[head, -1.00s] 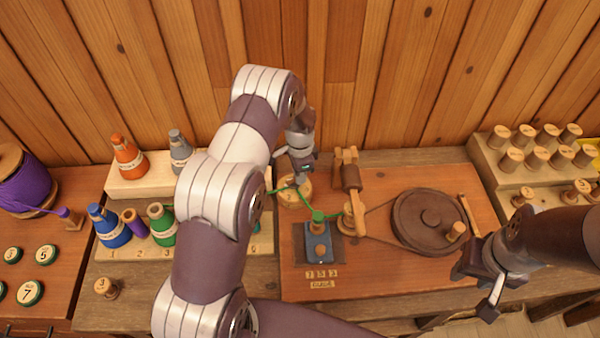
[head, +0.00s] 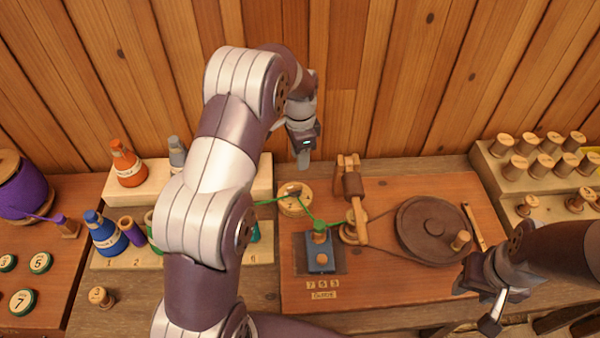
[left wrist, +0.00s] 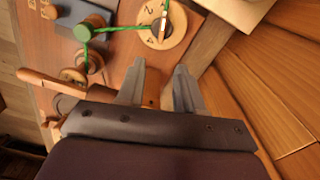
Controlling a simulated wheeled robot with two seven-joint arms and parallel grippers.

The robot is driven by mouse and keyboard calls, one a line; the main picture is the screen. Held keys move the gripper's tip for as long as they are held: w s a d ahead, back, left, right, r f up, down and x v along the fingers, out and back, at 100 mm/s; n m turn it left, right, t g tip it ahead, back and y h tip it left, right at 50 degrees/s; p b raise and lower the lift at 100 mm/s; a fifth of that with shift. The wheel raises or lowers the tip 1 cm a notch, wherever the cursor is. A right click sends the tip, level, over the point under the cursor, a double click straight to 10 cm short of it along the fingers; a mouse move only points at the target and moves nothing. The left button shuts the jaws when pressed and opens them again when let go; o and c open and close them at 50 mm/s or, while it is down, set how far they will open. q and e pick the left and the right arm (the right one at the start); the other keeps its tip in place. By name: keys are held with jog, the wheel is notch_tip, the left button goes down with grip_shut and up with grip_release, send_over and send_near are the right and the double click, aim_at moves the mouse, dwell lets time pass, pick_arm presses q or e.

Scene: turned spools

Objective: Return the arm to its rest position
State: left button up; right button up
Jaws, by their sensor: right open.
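My left arm (head: 220,160) rises across the middle of the head view and bends over at the top. My left gripper (head: 303,160) hangs in front of the plank wall, above and apart from a round wooden dial (head: 296,203). In the left wrist view, its two fingers (left wrist: 160,72) stand apart with nothing between them, and the numbered dial (left wrist: 178,30) shows beyond the tips. My right gripper (head: 478,303) is open and empty at the lower right, by the front edge of the board.
A green thread (head: 310,213) runs over the dial to a green-topped blue block (head: 320,255). A dark wheel (head: 435,230) sits on the board (head: 385,290). Thread cones stand left, partly hidden by my arm. A spool rack (head: 510,172) stands right. The plank wall (head: 400,80) is close behind.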

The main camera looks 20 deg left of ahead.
pick_arm(q)
jog(key=shift+r, duration=0.85)
jog(key=s+d+r+n, duration=0.1)
jog(key=s+n, duration=0.4)
jog(key=s, duration=0.6)
jog(key=s+d+r+n+t, duration=0.1)
jog(key=s+d+n, duration=0.3)
jog(key=s, duration=0.6)
jog(key=shift+s+r+n, duration=0.35)
jog(key=shift+r+n, duration=0.05)
jog(key=shift+r, duration=0.05)
jog(key=shift+s, duration=0.2)
